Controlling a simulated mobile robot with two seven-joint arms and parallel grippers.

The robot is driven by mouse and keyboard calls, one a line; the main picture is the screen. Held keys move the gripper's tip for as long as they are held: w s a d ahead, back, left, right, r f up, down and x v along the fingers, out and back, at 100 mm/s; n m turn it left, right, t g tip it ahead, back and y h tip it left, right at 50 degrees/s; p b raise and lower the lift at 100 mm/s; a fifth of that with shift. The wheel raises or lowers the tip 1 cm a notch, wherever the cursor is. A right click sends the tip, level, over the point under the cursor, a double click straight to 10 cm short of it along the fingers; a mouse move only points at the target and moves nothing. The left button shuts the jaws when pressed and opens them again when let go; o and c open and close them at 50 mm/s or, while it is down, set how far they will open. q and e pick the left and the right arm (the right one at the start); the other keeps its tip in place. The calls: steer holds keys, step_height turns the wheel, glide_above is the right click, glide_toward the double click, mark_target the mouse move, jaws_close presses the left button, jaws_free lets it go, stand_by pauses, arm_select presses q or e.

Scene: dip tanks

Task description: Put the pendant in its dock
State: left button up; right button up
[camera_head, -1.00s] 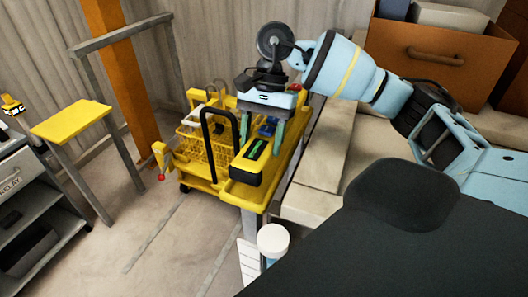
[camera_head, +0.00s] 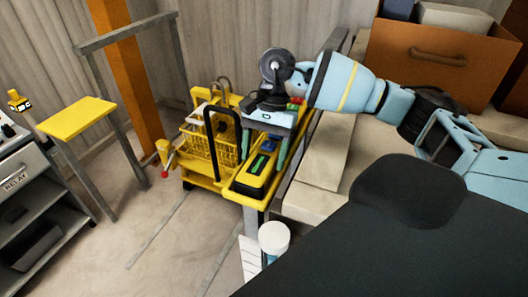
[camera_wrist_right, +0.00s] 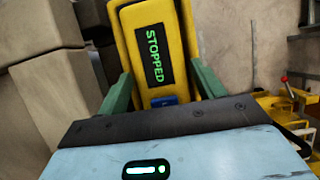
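The pendant (camera_head: 258,176) is a yellow slab with a dark face and a green readout. In the right wrist view the pendant (camera_wrist_right: 135,15) reads "STOPPED". My right gripper (camera_head: 264,160) has its two green fingers on the pendant's opposite long sides, and in the wrist view the fingertips (camera_wrist_right: 160,72) appear to touch it. The pendant is at the near end of the yellow cart's top (camera_head: 252,203). I cannot tell whether it rests there or hangs just above. No dock can be clearly made out. My left gripper is out of view.
A yellow wire basket (camera_head: 207,148) and a black hoop handle stand left of the pendant. A white-capped container (camera_head: 273,237) is near the front. Pale blocks (camera_head: 322,160) lie right of the cart. A yellow-topped stand (camera_head: 75,118) is left, with open floor (camera_head: 165,225) between.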

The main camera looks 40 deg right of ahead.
steer(key=shift+o, duration=0.8)
steer(key=shift+w+d+r, duration=0.15)
steer(key=shift+d+r, duration=0.05)
steer(key=shift+r, duration=0.25)
steer(key=b+v, duration=0.1)
steer(key=v, duration=0.9)
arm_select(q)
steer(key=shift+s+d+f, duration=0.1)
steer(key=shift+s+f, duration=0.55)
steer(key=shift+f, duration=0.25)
arm_select(e)
steer(key=shift+d+r, duration=0.15)
steer(key=shift+r, duration=0.35)
